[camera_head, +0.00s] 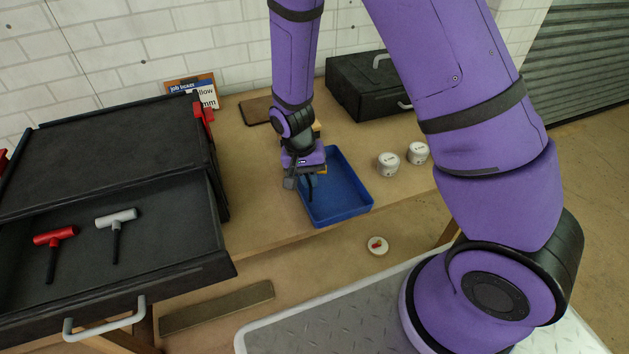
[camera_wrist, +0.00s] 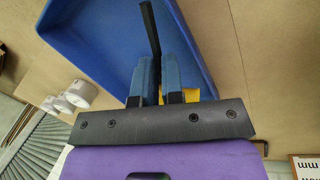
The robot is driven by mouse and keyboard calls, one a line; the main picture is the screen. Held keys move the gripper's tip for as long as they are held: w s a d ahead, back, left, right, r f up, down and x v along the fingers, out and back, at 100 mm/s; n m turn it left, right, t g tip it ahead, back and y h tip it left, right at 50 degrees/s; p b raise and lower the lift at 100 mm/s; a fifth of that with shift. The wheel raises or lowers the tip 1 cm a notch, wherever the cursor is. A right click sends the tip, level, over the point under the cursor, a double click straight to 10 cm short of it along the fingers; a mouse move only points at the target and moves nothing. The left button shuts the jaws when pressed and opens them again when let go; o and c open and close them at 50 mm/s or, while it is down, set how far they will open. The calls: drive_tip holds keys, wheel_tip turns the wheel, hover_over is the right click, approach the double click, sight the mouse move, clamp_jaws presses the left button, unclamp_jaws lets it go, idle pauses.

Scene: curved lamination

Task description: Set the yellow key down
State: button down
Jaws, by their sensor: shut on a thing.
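My gripper (camera_head: 306,180) is over the left part of the blue tray (camera_head: 352,212) on the bench. In the wrist view, its two blue-padded fingers (camera_wrist: 159,80) are shut on the yellow key. The key's yellow handle (camera_wrist: 193,96) shows beside the right finger, and its black shaft (camera_wrist: 150,30) reaches up past the fingers. A bit of yellow also shows by the gripper in the head view (camera_head: 322,170). Most of the handle is hidden by the fingers and gripper. The blue tray also fills the upper wrist view (camera_wrist: 95,40). I cannot tell whether the key touches the tray floor.
A red T-handle key (camera_head: 55,236) and a grey one (camera_head: 116,218) lie in the open drawer at left. Two white tubs (camera_head: 388,164) stand right of the tray. A black case (camera_head: 365,90) and a job board (camera_head: 193,92) are at the back.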

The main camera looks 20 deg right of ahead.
drive_tip(key=shift+w+d+f, duration=0.1)
drive_tip(key=shift+w+d, duration=0.75)
drive_tip(key=shift+d, duration=0.2)
drive_tip(key=shift+w+a+x, duration=0.1)
drive_tip(key=shift+a+x, duration=0.05)
drive_tip(key=shift+x, duration=0.7)
drive_tip(key=shift+w+a+x, duration=0.1)
drive_tip(key=shift+w+x, duration=0.05)
drive_tip(key=shift+x, duration=0.7)
drive_tip(key=shift+f, duration=0.25)
drive_tip(key=c, duration=1.2)
unclamp_jaws()
drive_tip(key=shift+c, duration=0.2)
drive_tip(key=v, duration=1.2)
drive_tip(key=shift+r, duration=0.3)
